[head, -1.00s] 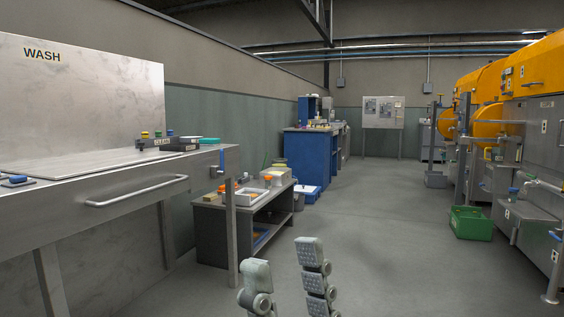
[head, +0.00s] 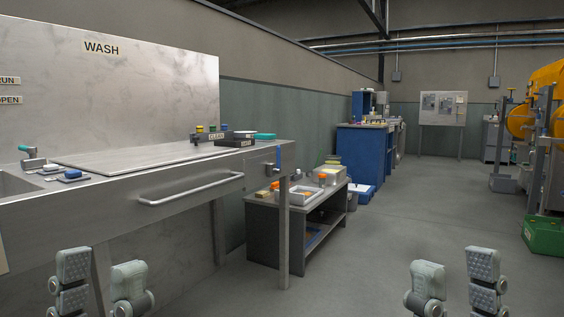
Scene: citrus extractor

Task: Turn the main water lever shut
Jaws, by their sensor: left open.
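No lever in view carries a legible main water label. A tap with a teal handle (head: 30,158) stands by the sink at the far left; I cannot tell if either is the main water lever. My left gripper (head: 101,282) is at the lower left in front of the bench, open and empty. My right gripper (head: 455,285) is at the lower right over the floor, its fingers apart and empty. Neither gripper touches a lever.
The wash bench with its long bar handle (head: 190,190) fills the left. A low grey table (head: 262,213) with trays stands beyond it, then a blue cabinet (head: 362,150). A green crate (head: 543,236) and orange machines are at right. The middle floor is clear.

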